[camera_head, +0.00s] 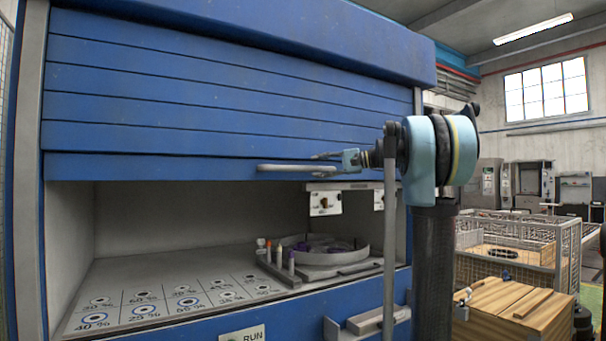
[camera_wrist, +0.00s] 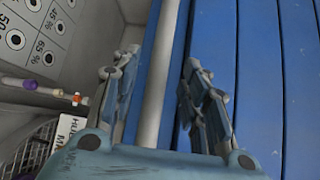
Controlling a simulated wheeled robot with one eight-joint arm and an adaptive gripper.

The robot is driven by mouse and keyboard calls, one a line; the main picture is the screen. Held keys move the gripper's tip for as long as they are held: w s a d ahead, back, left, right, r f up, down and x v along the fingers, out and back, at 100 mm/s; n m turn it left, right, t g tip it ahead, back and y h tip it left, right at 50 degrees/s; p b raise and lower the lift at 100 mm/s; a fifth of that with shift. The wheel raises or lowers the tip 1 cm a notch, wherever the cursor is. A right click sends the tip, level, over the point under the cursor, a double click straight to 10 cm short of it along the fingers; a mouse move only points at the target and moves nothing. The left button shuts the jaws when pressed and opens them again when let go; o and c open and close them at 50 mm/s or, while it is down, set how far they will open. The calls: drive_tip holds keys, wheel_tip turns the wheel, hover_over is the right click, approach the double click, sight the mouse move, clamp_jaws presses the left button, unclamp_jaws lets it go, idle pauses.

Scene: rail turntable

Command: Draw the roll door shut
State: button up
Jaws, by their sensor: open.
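The blue slatted roll door (camera_head: 230,100) is partly lowered over a cabinet opening, and its lower edge hangs well above the work surface. A grey bar handle (camera_head: 290,168) runs along its bottom slat. My gripper (camera_head: 328,158) is at the right end of the handle in the head view. In the wrist view my gripper (camera_wrist: 160,62) is open, with one finger on each side of the grey bar (camera_wrist: 158,75). The blue slats (camera_wrist: 260,70) lie to the right there. I cannot tell whether either finger touches the bar.
Under the door is a work surface (camera_head: 130,288) with printed percent marks. A round grey turntable (camera_head: 330,262) and small coloured cylinders stand at its right. A wooden crate (camera_head: 510,308) and a wire cage (camera_head: 510,240) stand to the right of the cabinet.

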sight(308, 168)
drive_tip(key=x, duration=0.6)
drive_tip(key=shift+w+a+f, duration=0.1)
drive_tip(key=shift+a, duration=0.25)
clamp_jaws()
